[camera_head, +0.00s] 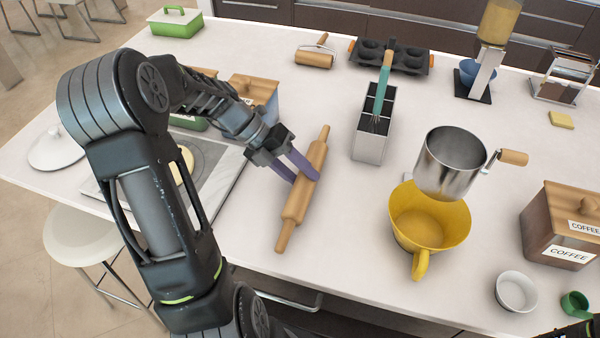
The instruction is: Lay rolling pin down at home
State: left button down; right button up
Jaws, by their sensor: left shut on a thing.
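The wooden rolling pin (297,207) is at the middle of the white counter, slanting from lower left to upper right. My left gripper (304,173) reaches in from the left and is shut on the pin, its purple fingers at the upper part of the barrel. The pin looks close to the counter top; I cannot tell whether it touches it. My right gripper is not in view; only a dark piece shows at the bottom right corner.
A metal utensil holder (370,147) and a yellow pitcher (403,222) with a metal sifter (447,160) above it stand to the right. A stovetop (208,160) and wooden boxes (262,91) lie left. Counter (345,220) around the pin is clear.

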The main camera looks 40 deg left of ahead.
pick_arm(q)
jog(key=shift+s+d+f, duration=0.1)
jog(key=shift+s+f, duration=0.25)
jog(key=shift+f, duration=0.6)
jog(key=c, duration=0.9)
grip_release()
jog(key=shift+s, duration=0.1)
jog(key=shift+o, duration=0.9)
jog(key=shift+a+r+b, duration=0.3)
jog(key=shift+a, duration=0.05)
jog(key=v, duration=0.7)
jog(key=shift+w+d+r, duration=0.15)
jog(key=shift+w+r, duration=0.15)
jog(key=shift+a+r, duration=0.25)
jog(key=shift+r, duration=0.3)
